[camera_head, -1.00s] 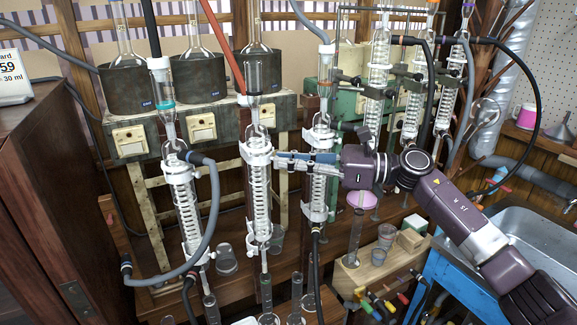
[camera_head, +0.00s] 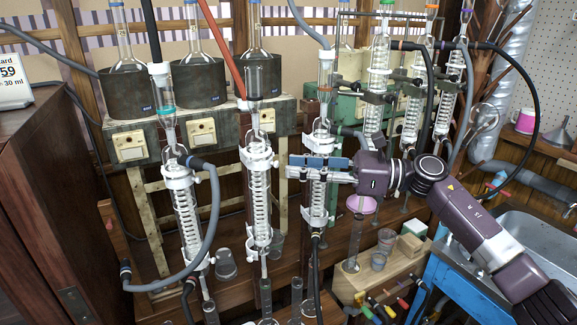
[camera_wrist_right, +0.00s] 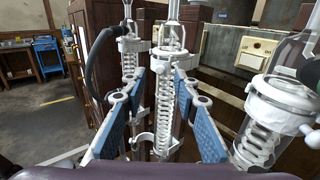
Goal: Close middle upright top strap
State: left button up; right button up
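The middle upright carries a coiled glass condenser (camera_head: 261,205). Its white top strap (camera_head: 257,158) sits round the upper end of the glass; whether it is fully shut is unclear. In the right wrist view this condenser (camera_wrist_right: 167,100) stands ahead, between my finger lines, with the top strap (camera_wrist_right: 171,57) above fingertip level and a white lower clamp (camera_wrist_right: 144,140) below. My right gripper (camera_head: 292,167) is open and empty, pointing left, a short gap to the right of the middle upright. It partly hides the right upright (camera_head: 318,200). My left gripper is out of view.
The left upright (camera_head: 187,215) has a grey hose looping beside it. The right upright's condenser stands close to my right finger in the wrist view (camera_wrist_right: 262,130). Heating mantles (camera_head: 200,80) are behind. Glass cylinders (camera_head: 265,295) stand below in front.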

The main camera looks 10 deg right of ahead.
jog(key=v, duration=0.9)
jog(key=m+t+h+p, duration=0.35)
jog(key=t+p, duration=0.25)
jog(key=p, duration=0.8)
send_near(278, 164)
jog(key=shift+m, duration=0.55)
jog(key=p+x, duration=0.3)
jog(key=x, duration=0.4)
jog(key=shift+r, duration=0.1)
jog(key=shift+w+a, duration=0.35)
jog(key=shift+a, duration=0.05)
grip_shut()
